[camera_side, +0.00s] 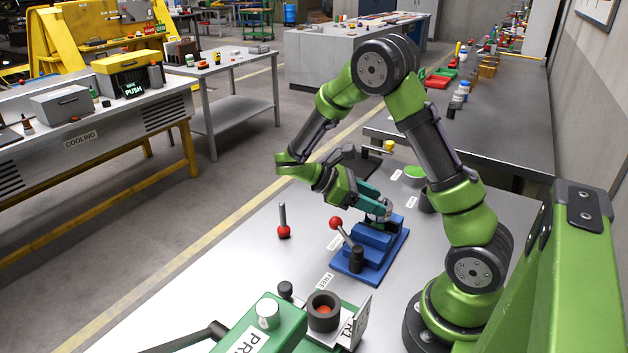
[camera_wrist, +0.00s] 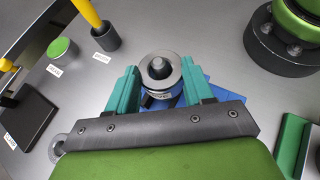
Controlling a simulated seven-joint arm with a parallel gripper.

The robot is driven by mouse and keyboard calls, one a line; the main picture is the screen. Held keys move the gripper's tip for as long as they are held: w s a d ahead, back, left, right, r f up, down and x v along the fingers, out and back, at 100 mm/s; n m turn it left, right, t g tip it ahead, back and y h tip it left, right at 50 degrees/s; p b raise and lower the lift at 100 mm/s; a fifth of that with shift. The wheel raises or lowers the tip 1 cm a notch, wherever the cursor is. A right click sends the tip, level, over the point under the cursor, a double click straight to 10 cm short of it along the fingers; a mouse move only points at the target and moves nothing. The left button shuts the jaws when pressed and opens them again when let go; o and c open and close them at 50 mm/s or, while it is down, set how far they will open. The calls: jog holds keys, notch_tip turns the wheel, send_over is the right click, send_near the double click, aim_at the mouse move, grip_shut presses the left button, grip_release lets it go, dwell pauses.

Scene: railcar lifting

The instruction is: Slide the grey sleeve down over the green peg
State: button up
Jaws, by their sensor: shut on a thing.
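My gripper (camera_side: 374,203) has teal fingers and stands over the far end of a blue fixture (camera_side: 372,243). In the wrist view, my gripper (camera_wrist: 160,82) is shut on a round grey sleeve (camera_wrist: 176,64), one finger on each side. A grey, round-topped post (camera_wrist: 158,66) shows inside the sleeve's ring, so the sleeve looks to be around it or directly above it. I cannot make out a green peg; the post top looks grey. How far down the sleeve sits is hidden by the fingers in the side view.
The fixture carries a red-knobbed lever (camera_side: 336,223). A separate red-based pin (camera_side: 284,230) stands to its left. A green press (camera_side: 262,328) with a dark cup (camera_side: 323,311) is in front. A green-topped puck (camera_wrist: 62,48) and a dark cup (camera_wrist: 104,37) stand nearby.

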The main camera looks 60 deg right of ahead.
jog(key=shift+f, duration=1.1)
dwell(0.7)
jog(key=o, duration=1.4)
jog(key=shift+c, duration=0.2)
jog(key=v, duration=1.6)
jog(key=s+a+r+m+t+y, duration=0.8)
jog(key=s+a+m+t, duration=0.2)
jog(key=t, duration=0.7)
jog(key=shift+s+a+r+m+y, duration=0.4)
jog(key=shift+s+a, duration=0.1)
jog(key=shift+s, duration=0.6)
